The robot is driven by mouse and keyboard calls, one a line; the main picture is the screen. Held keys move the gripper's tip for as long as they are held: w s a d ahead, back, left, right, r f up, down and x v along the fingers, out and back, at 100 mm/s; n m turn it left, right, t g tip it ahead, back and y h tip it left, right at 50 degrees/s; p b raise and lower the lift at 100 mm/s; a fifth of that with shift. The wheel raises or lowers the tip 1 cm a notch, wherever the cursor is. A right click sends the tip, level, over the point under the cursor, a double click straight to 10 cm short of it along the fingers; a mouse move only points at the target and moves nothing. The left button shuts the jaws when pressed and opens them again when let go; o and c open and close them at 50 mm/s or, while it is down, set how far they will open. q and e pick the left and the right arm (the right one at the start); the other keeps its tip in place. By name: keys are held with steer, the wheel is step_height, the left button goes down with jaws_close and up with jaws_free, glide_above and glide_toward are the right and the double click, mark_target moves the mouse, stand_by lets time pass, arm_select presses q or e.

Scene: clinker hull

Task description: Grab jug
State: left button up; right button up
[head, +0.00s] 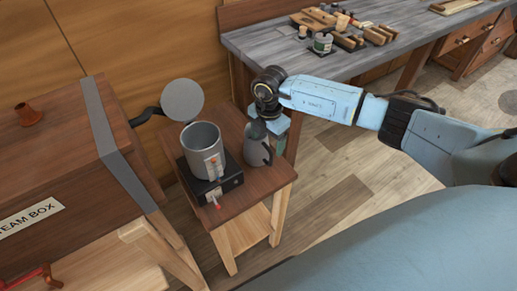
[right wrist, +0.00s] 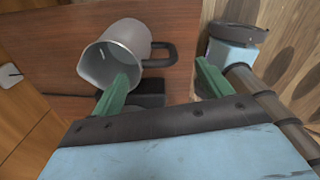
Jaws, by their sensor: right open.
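A grey jug (head: 257,146) stands on the right part of a small wooden table (head: 232,203), beside a hot plate. In the right wrist view the jug (right wrist: 122,50) shows its open mouth and a dark handle on its right side. My right gripper (head: 272,138) is at the jug's right and rear side in the head view, overlapping it in the picture. In the right wrist view its green fingers (right wrist: 163,72) are apart. The handle shows between them, and the left finger overlaps the jug's rim. I cannot tell whether they touch. My left gripper is not in view.
A large grey pot (head: 201,142) stands on a black hot plate (head: 214,186) left of the jug. A round grey disc (head: 182,100) is behind the pot. The steam box (head: 55,165) is at left. A workbench (head: 270,45) with wooden blocks and a tin (head: 323,43) is behind.

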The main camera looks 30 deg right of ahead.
mark_target(266, 147)
step_height(266, 147, down, 4)
steer(key=shift+a+f, duration=0.1)
steer(key=shift+f, duration=0.45)
steer(key=shift+w, duration=0.1)
steer(key=c, duration=1.5)
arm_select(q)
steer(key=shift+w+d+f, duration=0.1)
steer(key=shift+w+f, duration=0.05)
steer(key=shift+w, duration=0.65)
arm_select(e)
steer(key=shift+c, duration=0.4)
steer(key=shift+r, duration=0.15)
